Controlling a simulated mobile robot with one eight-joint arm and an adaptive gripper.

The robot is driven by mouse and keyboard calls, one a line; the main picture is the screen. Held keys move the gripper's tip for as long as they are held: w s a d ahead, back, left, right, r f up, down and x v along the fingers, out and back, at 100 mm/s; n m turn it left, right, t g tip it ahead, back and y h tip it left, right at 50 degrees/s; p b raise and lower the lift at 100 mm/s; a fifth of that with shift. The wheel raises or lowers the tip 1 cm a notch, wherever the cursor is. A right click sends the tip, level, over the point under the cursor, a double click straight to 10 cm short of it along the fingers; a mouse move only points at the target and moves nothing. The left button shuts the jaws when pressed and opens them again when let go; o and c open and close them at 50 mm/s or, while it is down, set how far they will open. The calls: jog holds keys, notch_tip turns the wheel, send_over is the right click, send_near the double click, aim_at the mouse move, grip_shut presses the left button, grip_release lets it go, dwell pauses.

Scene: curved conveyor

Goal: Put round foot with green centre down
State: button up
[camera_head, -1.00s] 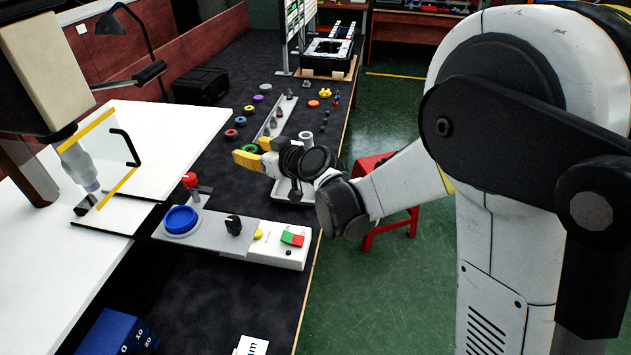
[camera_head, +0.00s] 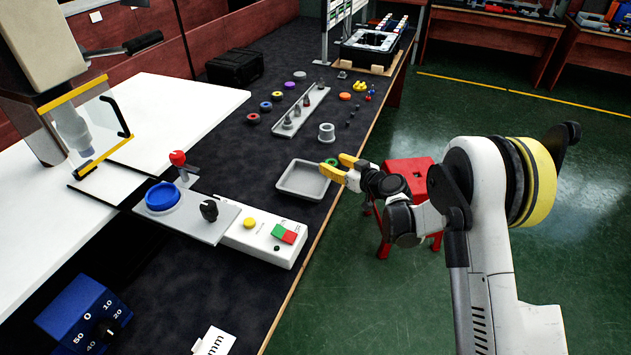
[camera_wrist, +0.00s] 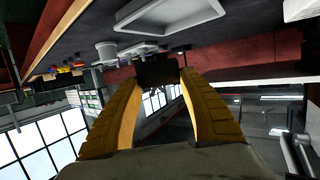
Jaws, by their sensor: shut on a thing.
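My gripper (camera_head: 338,166) is shut on the round foot with green centre (camera_head: 331,162). The foot's green part shows between the yellow fingertips in the head view. In the wrist view the foot (camera_wrist: 158,68) is a dark shape seen edge-on between the two yellow fingers, its green centre hidden. In the head view the gripper and foot appear at the right side of a shallow grey tray (camera_head: 286,190), near the table's right edge. I cannot tell the foot's exact height above the table. The tray looks empty.
Behind the tray stand a grey cup-like part (camera_head: 326,133) and a long grey rail with upright parts (camera_head: 302,107). Several coloured-centre feet, such as a red one (camera_head: 253,118), lie left of it. A button box (camera_head: 265,235) is in front. A red stool (camera_head: 408,176) stands beside the table.

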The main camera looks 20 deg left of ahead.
jog(key=b, duration=0.3)
send_over(309, 184)
notch_tip(309, 184, down, 6)
jog(key=shift+s+r, duration=0.1)
jog(key=shift+r, duration=0.1)
notch_tip(309, 184, down, 4)
jog(key=shift+f+b, duration=0.1)
jog(key=shift+b, duration=1.15)
jog(key=o, duration=1.1)
